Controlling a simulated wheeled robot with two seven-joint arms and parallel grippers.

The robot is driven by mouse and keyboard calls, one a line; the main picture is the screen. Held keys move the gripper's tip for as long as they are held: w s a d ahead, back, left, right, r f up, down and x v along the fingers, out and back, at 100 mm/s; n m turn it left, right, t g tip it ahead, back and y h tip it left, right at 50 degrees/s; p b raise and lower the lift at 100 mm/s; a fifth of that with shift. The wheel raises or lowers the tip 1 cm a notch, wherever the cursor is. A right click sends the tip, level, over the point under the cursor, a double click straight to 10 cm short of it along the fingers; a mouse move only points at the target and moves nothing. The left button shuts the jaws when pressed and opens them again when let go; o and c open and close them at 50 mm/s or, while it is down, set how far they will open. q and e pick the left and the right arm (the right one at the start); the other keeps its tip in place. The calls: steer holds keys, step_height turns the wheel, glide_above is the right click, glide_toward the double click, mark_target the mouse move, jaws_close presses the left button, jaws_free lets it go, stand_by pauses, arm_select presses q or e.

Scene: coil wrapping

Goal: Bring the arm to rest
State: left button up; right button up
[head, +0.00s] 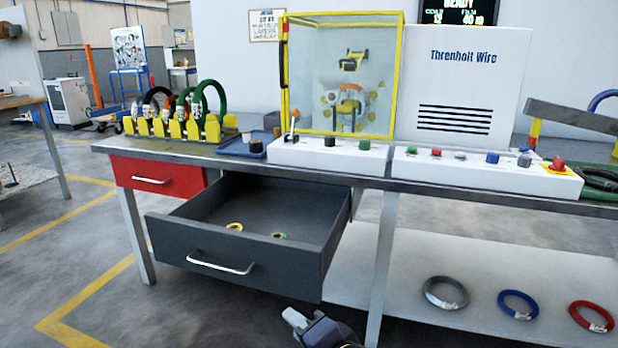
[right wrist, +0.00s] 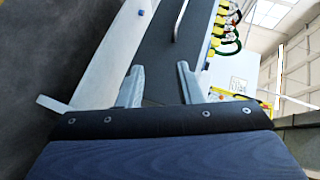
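My right gripper (head: 297,320) shows at the bottom edge of the head view, low in front of the workbench and near the open dark grey drawer (head: 245,269). In the right wrist view its two pale fingers (right wrist: 159,84) stand apart with nothing held between them. Beyond them the dark drawer front and its bright handle (right wrist: 181,20) show. My left gripper is out of view.
The workbench (head: 440,188) carries a yellow-framed clear box (head: 340,75), button panels and a yellow rack of coils (head: 180,128). A red drawer (head: 157,174) is shut. A lower shelf (head: 400,285) holds grey (head: 446,304), blue (head: 518,316) and red coils (head: 592,328).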

steer(key=s+d+f+n+g+h, duration=0.2)
steer(key=s+d+f+n+g, duration=0.1)
steer(key=s+d, duration=0.7)
steer(key=s+d+f+n+g+h, duration=0.25)
steer(key=s+d, duration=0.55)
steer(key=d, duration=0.4)
step_height(320, 180, up, 34)
steer(key=n+g+p, duration=0.1)
steer(key=p, duration=3.4)
steer(key=shift+r, duration=0.2)
